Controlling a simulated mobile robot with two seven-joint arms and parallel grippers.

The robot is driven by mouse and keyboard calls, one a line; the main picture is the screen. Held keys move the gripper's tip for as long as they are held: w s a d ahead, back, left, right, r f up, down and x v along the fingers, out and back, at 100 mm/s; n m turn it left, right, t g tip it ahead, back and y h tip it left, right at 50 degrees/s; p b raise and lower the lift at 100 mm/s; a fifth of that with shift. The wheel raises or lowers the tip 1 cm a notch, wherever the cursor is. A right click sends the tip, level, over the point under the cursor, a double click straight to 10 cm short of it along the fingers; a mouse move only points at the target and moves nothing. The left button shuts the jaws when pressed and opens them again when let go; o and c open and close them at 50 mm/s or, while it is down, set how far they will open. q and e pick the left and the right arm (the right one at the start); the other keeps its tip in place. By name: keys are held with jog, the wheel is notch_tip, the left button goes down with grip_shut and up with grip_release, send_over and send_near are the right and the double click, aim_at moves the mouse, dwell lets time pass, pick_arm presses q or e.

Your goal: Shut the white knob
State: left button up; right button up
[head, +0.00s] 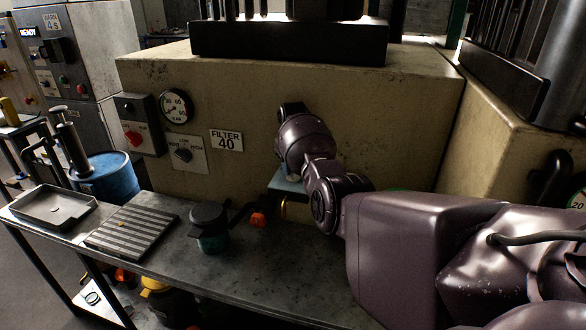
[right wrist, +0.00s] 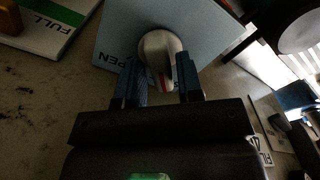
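The pale, rounded knob (right wrist: 158,50) shows in the right wrist view, with a red mark near its lower end. It sits on a light blue plate (right wrist: 115,35), whose lettering ends in "PEN" as seen. My right gripper (right wrist: 158,84) has its two fingers on either side of the knob's lower part, with gaps, so it looks open. In the head view the plate (head: 288,183) shows only partly on the beige machine; my right wrist hides the knob and the fingers. My left gripper is in neither view.
A steel bench (head: 275,265) runs below the machine (head: 240,90). On it stand a dark lidded pot (head: 210,228), a ribbed plate (head: 132,230) and a shallow tray (head: 55,206). A red-orange knob (head: 258,219) is left of the plate. A gauge (head: 176,107) is at upper left.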

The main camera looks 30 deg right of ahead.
jog(key=shift+o, duration=0.9)
jog(key=shift+f, duration=0.15)
notch_tip(320, 180, up, 11)
jog(key=b, duration=0.1)
jog(key=shift+s+f, duration=0.15)
